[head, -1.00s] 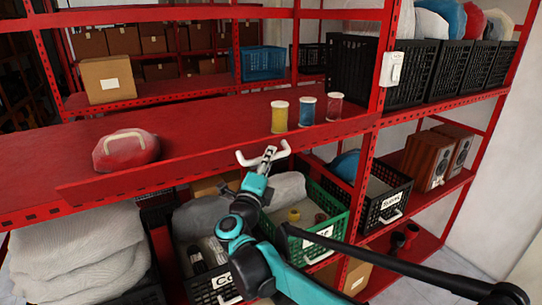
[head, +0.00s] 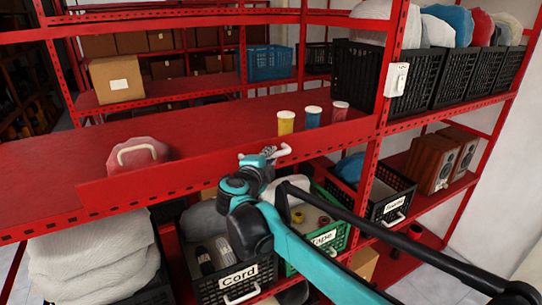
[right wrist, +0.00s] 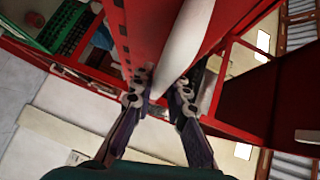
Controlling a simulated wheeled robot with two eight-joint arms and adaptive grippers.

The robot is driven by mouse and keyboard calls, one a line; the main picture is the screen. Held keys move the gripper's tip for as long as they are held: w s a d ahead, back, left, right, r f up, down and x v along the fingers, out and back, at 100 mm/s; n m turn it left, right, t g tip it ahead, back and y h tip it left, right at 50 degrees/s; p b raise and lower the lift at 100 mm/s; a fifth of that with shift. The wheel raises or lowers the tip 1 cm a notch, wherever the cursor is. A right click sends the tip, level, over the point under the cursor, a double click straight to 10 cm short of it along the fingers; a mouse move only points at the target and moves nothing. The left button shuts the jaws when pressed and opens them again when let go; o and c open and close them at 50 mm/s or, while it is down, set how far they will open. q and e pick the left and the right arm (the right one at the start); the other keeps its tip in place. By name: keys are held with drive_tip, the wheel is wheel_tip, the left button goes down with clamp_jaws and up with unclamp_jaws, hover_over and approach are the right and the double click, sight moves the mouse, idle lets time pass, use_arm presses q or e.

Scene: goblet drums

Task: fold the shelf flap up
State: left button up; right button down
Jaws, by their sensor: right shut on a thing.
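The red shelf flap (head: 160,178) runs along the front edge of the middle shelf (head: 215,136). It stands raised and its front face shows, though its exact angle is hard to tell. A white handle (head: 284,151) sits at its front. My right gripper (head: 262,157) is at the handle, with its fingers partly hidden by the wrist. In the right wrist view the fingers (right wrist: 160,92) are shut around the white handle (right wrist: 187,35), beside the red flap (right wrist: 142,35). My left gripper is not in view.
A red padded object with a pale handle (head: 137,154) and yellow (head: 286,123), blue (head: 312,117) and pink (head: 340,111) jars stand behind the flap. Below are a Cord crate (head: 236,278), a green Tape crate (head: 325,240) and a black crate (head: 392,205).

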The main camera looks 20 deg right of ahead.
idle(0.3)
drive_tip(key=c, duration=1.5)
unclamp_jaws()
drive_tip(key=shift+w, duration=0.1)
drive_tip(key=v, duration=1.2)
